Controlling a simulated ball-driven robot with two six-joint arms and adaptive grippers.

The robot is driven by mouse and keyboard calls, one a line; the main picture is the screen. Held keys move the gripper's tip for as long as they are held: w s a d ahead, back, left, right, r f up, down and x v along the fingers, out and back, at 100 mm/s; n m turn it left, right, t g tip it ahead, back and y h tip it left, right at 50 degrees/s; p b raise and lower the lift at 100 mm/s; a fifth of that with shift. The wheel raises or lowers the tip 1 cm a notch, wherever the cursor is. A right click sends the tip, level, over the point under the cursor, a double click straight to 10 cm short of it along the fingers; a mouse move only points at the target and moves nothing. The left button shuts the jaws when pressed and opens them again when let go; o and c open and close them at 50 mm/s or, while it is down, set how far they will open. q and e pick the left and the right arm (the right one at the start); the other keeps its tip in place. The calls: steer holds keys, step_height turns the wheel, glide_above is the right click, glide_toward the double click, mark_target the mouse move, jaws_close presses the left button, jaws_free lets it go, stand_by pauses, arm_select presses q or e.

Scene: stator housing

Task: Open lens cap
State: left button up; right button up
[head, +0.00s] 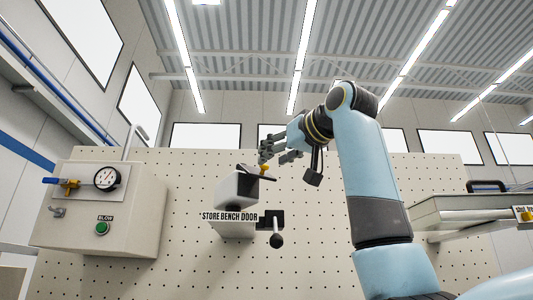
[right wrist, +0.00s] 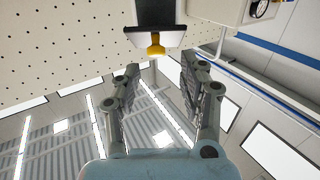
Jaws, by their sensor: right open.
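A white and black camera-like unit (head: 236,190) is mounted on the pegboard, above the sign "STORE BENCH DOOR". A yellow tab (head: 263,170) sticks out at its upper right edge. In the right wrist view the yellow tab (right wrist: 155,46) hangs from the pale edge of a dark plate (right wrist: 155,14), which looks like the lens cap. I cannot tell whether the cap is open or closed. My right gripper (head: 274,156) is open and empty, close to the tab. In the right wrist view the tab lies just beyond the open fingertips (right wrist: 158,68), roughly between them. My left gripper is not in view.
A black lever with a ball knob (head: 276,240) is below right of the unit. A beige box with a gauge (head: 105,205) and green button is at left. A grey bench or case (head: 465,210) stands at right.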

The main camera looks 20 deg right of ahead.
steer(key=p+x, duration=0.1)
steer(key=x, duration=0.3)
steer(key=shift+d, duration=0.2)
jaws_close()
